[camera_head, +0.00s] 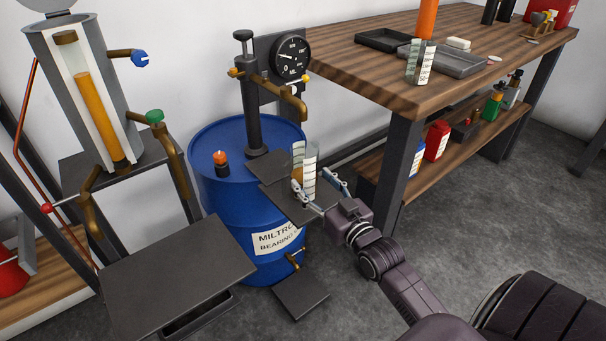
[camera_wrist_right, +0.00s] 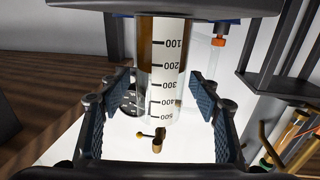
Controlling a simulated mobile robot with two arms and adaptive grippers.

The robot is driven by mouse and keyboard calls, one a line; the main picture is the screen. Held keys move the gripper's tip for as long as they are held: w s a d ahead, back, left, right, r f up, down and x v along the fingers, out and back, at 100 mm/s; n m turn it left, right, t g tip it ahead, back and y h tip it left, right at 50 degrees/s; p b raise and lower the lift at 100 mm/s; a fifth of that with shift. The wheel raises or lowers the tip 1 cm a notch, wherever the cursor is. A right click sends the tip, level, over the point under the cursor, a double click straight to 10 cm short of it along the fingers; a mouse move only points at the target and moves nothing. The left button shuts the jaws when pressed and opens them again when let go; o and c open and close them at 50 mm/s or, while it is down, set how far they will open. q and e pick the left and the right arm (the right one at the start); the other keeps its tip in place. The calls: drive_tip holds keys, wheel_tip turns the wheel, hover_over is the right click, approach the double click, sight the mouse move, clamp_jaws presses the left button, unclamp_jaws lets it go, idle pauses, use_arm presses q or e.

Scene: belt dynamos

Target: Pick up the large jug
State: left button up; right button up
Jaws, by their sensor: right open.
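A clear graduated jug (camera_head: 311,160) stands upright on a dark plate (camera_head: 275,168) in front of the blue drum, below the brass tap. In the right wrist view the jug (camera_wrist_right: 163,70) appears upside down, with a white scale strip reading up to 500 and an amber tone at its sides. My right gripper (camera_head: 312,181) is open, with one finger on each side of the jug's lower part and visible gaps in the wrist view. A similar graduated jug (camera_head: 419,63) stands on the workbench. My left gripper is not in view.
The blue drum (camera_head: 225,215) carries a pump and a pressure gauge (camera_head: 292,57). The wooden workbench (camera_head: 370,75) on the right holds dark trays (camera_head: 455,62). A dark metal platform (camera_head: 175,270) is at the front left. The floor at the right is mostly clear.

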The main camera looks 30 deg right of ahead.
drive_tip(key=w+b, duration=0.1)
drive_tip(key=w, duration=0.4)
drive_tip(key=shift+d+r, duration=0.1)
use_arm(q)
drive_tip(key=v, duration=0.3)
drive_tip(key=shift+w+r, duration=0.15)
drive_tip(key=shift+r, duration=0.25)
use_arm(e)
drive_tip(key=c, duration=1.2)
drive_tip(key=shift+r, duration=0.15)
drive_tip(key=shift+c, duration=0.7)
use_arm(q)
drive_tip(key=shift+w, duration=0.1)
use_arm(e)
drive_tip(key=shift+r, duration=0.1)
